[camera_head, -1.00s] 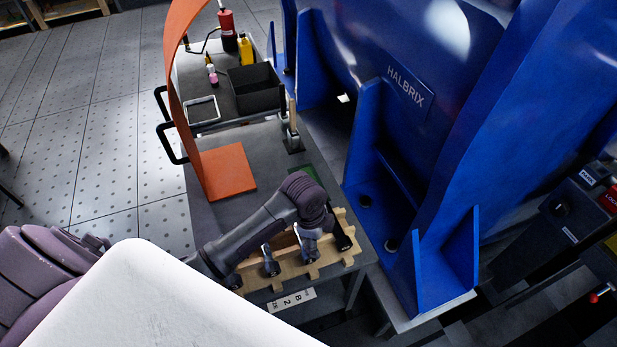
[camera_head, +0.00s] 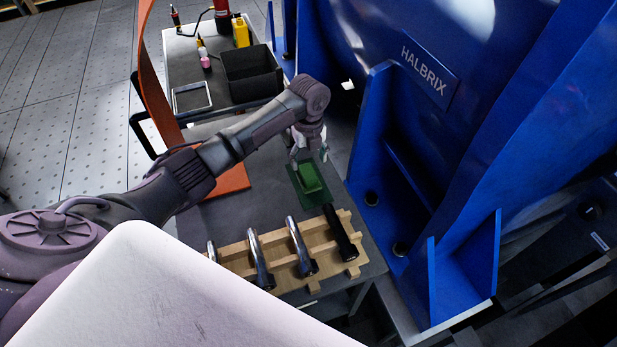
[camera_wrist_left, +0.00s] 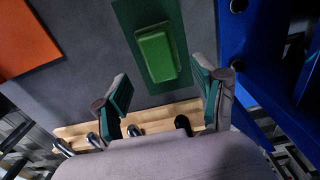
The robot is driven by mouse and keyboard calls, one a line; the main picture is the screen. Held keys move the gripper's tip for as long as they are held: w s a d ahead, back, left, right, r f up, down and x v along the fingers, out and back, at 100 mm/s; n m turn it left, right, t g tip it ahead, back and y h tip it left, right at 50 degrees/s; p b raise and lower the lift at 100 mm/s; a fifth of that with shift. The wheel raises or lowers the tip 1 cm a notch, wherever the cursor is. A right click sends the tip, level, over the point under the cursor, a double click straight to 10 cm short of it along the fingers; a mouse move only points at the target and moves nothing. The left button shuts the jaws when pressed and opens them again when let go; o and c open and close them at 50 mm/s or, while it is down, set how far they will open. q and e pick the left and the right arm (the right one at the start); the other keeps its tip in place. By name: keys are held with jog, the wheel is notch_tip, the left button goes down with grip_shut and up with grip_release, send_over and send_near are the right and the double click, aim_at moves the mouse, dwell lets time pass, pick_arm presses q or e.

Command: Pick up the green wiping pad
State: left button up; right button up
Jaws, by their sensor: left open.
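The green wiping pad (camera_head: 310,178) is a small block on a darker green mat (camera_head: 313,202) on the grey cart top. In the left wrist view the pad (camera_wrist_left: 157,54) lies on its mat (camera_wrist_left: 124,18), ahead of the fingers and between their lines. My left gripper (camera_head: 309,157) hangs at the pad's far end in the head view. It is open and empty in the left wrist view (camera_wrist_left: 163,92). A gap shows between the fingertips and the pad, but its height is hard to tell. My right gripper is not in view.
A wooden rack (camera_head: 280,254) holding several metal tools stands in front of the mat. The orange bent sheet (camera_head: 233,180) is left of it. A blue HALBRIX machine frame (camera_head: 400,170) rises close on the right. A black bin (camera_head: 252,80) stands farther back.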

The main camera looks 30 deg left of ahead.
aim_at(309, 172)
pick_arm(q)
jog(key=shift+f, duration=0.6)
notch_tip(309, 172, down, 5)
jog(key=shift+r, duration=0.1)
jog(key=c, duration=1.3)
jog(key=shift+o, duration=0.2)
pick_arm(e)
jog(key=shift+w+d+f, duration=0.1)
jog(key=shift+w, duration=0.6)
pick_arm(q)
jog(key=shift+r, duration=0.4)
jog(key=r, duration=0.3)
jog(key=shift+s+d+r, duration=0.2)
jog(key=shift+d+r, duration=0.05)
jog(key=shift+r, duration=0.15)
jog(key=s+d+r+p, duration=0.1)
jog(key=s+d+r, duration=0.5)
jog(key=d, duration=0.3)
jog(key=shift+s+r, duration=0.2)
jog(key=shift+s, duration=0.05)
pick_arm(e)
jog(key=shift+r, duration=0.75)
